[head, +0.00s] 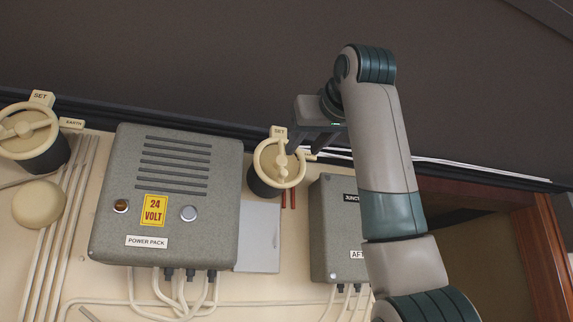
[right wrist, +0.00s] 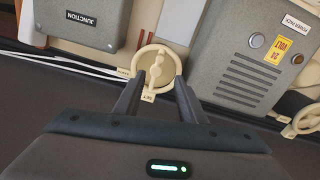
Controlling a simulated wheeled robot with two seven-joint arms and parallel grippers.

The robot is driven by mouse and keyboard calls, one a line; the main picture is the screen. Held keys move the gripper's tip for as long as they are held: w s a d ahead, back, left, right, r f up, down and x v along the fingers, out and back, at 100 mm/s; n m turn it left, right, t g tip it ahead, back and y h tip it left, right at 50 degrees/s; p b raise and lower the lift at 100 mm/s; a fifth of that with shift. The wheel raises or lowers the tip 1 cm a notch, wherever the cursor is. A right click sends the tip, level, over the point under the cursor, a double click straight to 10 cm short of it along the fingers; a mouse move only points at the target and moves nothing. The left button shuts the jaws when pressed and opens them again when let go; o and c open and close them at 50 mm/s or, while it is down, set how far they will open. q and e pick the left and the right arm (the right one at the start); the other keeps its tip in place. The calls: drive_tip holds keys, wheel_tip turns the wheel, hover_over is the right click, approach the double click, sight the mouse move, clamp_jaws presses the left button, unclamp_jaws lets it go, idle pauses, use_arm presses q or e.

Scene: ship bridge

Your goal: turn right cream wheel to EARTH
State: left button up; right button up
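The right cream wheel (head: 266,172) is a round rim with a crossbar on a dark drum, high on the wall. Its SET tag (head: 278,132) is above it, and a tag at its right is partly hidden by my gripper. In the right wrist view the wheel (right wrist: 146,56) appears upside down, its crossbar running roughly toward the SET tag (right wrist: 148,97), with the EARTH tag (right wrist: 123,72) at its left. My right gripper (head: 298,150) is open at the wheel; its fingers (right wrist: 157,84) appear either side of the crossbar. Contact cannot be told. My left gripper is out of view.
Left of the wheel is the grey power pack box (head: 192,190); right and below is the grey junction box (head: 328,225). Another cream wheel (head: 25,128) with SET and EARTH tags is at far left. A dark ceiling (head: 220,60) lies above. Cables run below the boxes.

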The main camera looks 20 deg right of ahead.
sight(284, 172)
drive_tip(key=w+p, duration=0.7)
drive_tip(key=w, duration=0.5)
drive_tip(key=shift+w+r, duration=0.1)
drive_tip(key=shift+w, duration=0.85)
drive_tip(key=shift+s, duration=0.1)
clamp_jaws()
